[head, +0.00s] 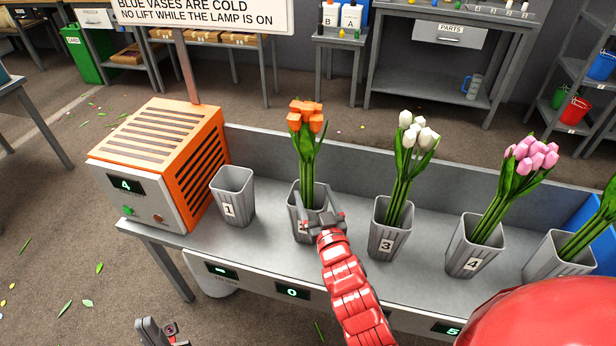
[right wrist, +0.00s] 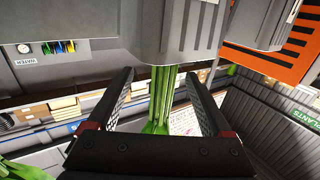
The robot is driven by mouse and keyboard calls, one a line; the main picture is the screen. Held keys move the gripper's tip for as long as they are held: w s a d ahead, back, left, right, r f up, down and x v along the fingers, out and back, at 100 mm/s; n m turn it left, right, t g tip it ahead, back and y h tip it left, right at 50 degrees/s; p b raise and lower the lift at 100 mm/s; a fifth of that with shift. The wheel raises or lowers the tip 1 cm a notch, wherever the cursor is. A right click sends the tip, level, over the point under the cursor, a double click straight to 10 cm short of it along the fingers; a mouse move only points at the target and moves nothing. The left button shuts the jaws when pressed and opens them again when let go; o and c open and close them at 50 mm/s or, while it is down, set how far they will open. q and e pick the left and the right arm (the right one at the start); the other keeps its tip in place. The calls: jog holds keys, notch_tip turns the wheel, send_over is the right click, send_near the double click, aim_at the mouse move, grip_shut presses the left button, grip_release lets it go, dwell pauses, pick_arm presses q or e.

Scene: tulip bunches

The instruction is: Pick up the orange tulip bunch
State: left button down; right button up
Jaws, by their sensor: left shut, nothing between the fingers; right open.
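The orange tulip bunch (head: 307,117) stands upright in grey vase 2 (head: 297,229) on the bench, its green stems rising above the rim. My right gripper (head: 321,217) is at that vase's rim, partly covering the vase and its number. In the right wrist view my right gripper (right wrist: 158,82) is open, with green stems (right wrist: 162,95) showing between its two fingers. I cannot tell whether either finger touches them. My left gripper (head: 160,332) is shut and empty at the bottom left, low and away from the vases.
Empty vase 1 (head: 232,197) stands left, beside an orange and grey box (head: 165,155). White tulips (head: 418,133) in vase 3 (head: 390,230) and pink tulips (head: 530,155) in vase 4 (head: 475,247) stand right. A low wall (head: 355,169) runs behind. A sign (head: 205,15) rises behind the box.

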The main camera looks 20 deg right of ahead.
aim_at(305, 177)
jog(key=shift+w+r+p, duration=0.15)
jog(key=shift+w+p, duration=0.2)
jog(key=shift+w, duration=3.25)
grip_shut()
